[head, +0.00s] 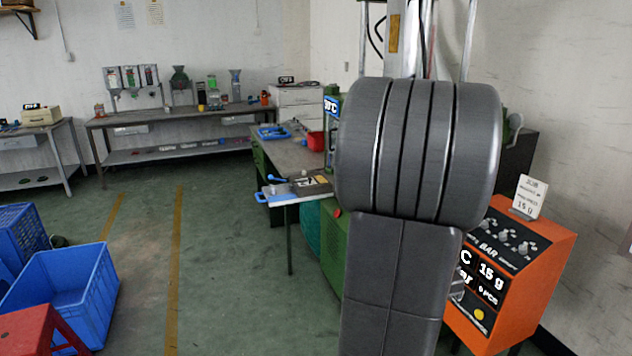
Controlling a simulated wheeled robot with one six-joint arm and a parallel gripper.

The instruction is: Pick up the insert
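I cannot make out the insert with certainty in the head view. Small items lie on the green-sided workbench (281,154) in the middle, including a blue tray (273,132) whose contents are too small to tell. A light side plate (287,197) at the bench's front carries a dark block-like mould (311,184), with blue handles near it. My own dark grey arm fills the centre right and hides part of the bench and machine. My gripper is not in view.
An orange control box (516,262) stands at right. A red bin (315,141) sits on the workbench. A long back bench (160,116) holds hoppers and small containers. A blue crate (72,290) and a red stool (38,328) stand at lower left. The green floor between is clear.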

